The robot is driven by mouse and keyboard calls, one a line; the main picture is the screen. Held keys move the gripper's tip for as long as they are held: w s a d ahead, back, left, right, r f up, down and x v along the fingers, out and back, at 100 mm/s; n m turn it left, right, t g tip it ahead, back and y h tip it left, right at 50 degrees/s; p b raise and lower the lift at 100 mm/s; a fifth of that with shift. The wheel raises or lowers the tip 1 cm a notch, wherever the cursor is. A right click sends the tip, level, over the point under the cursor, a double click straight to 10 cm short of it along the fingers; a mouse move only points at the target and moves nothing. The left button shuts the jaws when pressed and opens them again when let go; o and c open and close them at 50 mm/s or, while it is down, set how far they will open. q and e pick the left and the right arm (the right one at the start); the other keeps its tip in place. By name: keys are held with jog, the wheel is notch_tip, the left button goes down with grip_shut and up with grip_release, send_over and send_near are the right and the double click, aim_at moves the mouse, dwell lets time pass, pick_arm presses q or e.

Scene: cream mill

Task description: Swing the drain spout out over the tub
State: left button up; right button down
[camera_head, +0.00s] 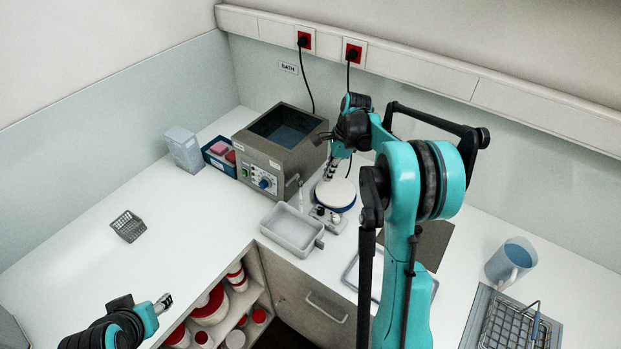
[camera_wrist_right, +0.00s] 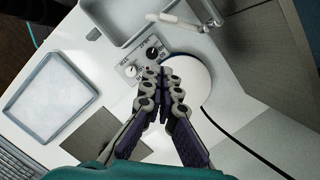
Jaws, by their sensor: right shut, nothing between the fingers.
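The water bath (camera_head: 262,160) is a grey box with a dark open basin. A pale drain spout (camera_head: 301,196) shows at its front right corner, and in the right wrist view (camera_wrist_right: 172,19). The shallow grey tub (camera_head: 273,219) stands in front of the bath; its corner shows in the wrist view (camera_wrist_right: 110,35). The spout appears beside the tub's edge. My right gripper (camera_head: 327,174) is shut and empty, above the white round plate of the small device; its fingertips (camera_wrist_right: 163,78) are apart from the spout. My left gripper (camera_head: 165,303) is at lower left, too small to judge.
The white plate (camera_head: 335,193) and its knob panel (camera_wrist_right: 142,60) are close to the right gripper. A blue tray (camera_head: 219,157), a wire basket (camera_head: 128,226) and a jug (camera_head: 511,262) stand farther off. The left counter is mostly clear.

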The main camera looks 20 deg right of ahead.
aim_at(301, 197)
jog(key=b+x, duration=0.1)
jog(key=x, duration=0.7)
jog(key=shift+w+f, duration=0.1)
jog(key=shift+f, duration=0.25)
jog(key=a, duration=0.1)
jog(key=w+a, duration=0.1)
jog(key=a, duration=0.2)
jog(key=shift+w+f, duration=0.2)
jog(key=shift+w, duration=0.05)
jog(key=shift+a+m+b, duration=0.35)
jog(key=shift+m+b, duration=0.05)
jog(key=shift+m, duration=0.2)
jog(key=shift+w+a+m+t+b, duration=0.2)
jog(key=shift+a+m+t+b, duration=0.35)
jog(key=shift+m, duration=0.75)
jog(key=shift+w+a+b, duration=0.2)
jog(key=shift+a, duration=0.3)
jog(key=shift+w+a+b, duration=0.15)
jog(key=shift+a, duration=0.3)
jog(key=shift+d, duration=0.15)
